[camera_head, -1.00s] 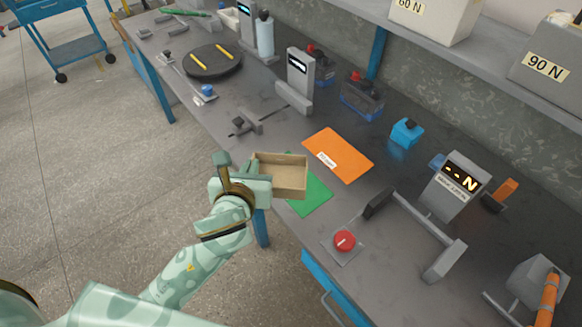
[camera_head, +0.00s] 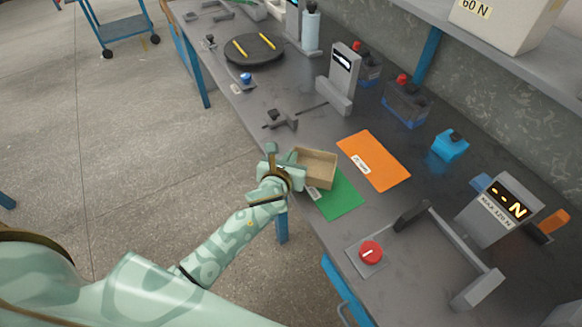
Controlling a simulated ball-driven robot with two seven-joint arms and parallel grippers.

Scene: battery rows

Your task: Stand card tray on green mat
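The card tray (camera_head: 319,156) is a small open tan box in the head view, at the rear left part of the green mat (camera_head: 342,198). My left gripper (camera_head: 298,172) is at the tray's left side, shut on its near-left wall. The tray looks upright and hides the mat's back corner. I cannot tell whether its bottom touches the mat or hangs just above it. A white label on the mat shows just in front of the tray. My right gripper is not in view.
An orange mat (camera_head: 375,162) lies right behind the green one. A red button box (camera_head: 370,253) and a gauge with a lit display (camera_head: 497,210) stand to the right. A small clamp-like tool (camera_head: 281,120) lies behind the tray. The bench's front edge is close by.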

